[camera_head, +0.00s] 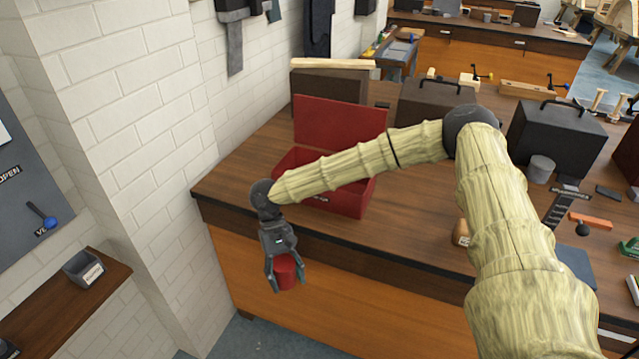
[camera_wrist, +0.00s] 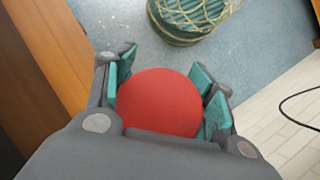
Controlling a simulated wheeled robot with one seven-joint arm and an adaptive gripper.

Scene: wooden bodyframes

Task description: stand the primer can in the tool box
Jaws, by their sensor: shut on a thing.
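The primer can (camera_head: 287,272) is red and round. My gripper (camera_head: 284,279) is shut on it and holds it in the air in front of the workbench's front face, below the top's edge. In the wrist view the can's round red end (camera_wrist: 162,101) sits between the teal finger pads, with the floor beyond. The tool box (camera_head: 350,199) is red and stands on the bench top with its lid (camera_head: 338,124) raised at the back. My arm crosses in front of it and hides part of its opening; its inside is mostly hidden.
The wooden bench top (camera_head: 415,222) has free room right of the tool box. Dark cases (camera_head: 556,139) and a grey cylinder (camera_head: 541,168) stand farther right. A white brick wall (camera_head: 150,110) is close on the left. A green, cord-wrapped object (camera_wrist: 190,18) stands on the floor.

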